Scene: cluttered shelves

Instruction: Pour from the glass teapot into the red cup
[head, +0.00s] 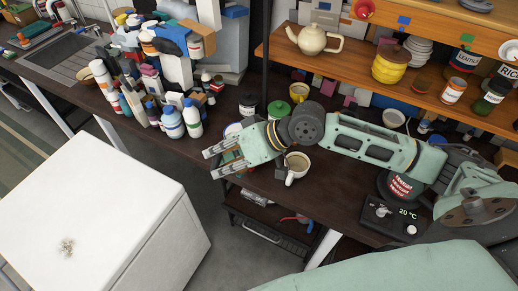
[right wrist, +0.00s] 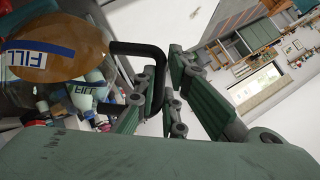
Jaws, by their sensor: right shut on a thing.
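The glass teapot (right wrist: 28,92) fills the left of the right wrist view, with an amber-brown part marked FILL and a black handle (right wrist: 152,52). My right gripper (right wrist: 172,103) is shut on that handle. In the head view the right gripper (head: 209,163) is over the dark counter's front edge, its fingers pointing left; I cannot clearly make out the teapot there. My left gripper is not in view.
A white mug with brown content (head: 297,167) stands beside the right gripper. A yellow cup (head: 299,92) is farther back. Bottles (head: 171,123) crowd the counter at left. A cream teapot (head: 313,40) and jars line the wooden shelf (head: 350,75). A white box-like unit (head: 110,215) stands in front.

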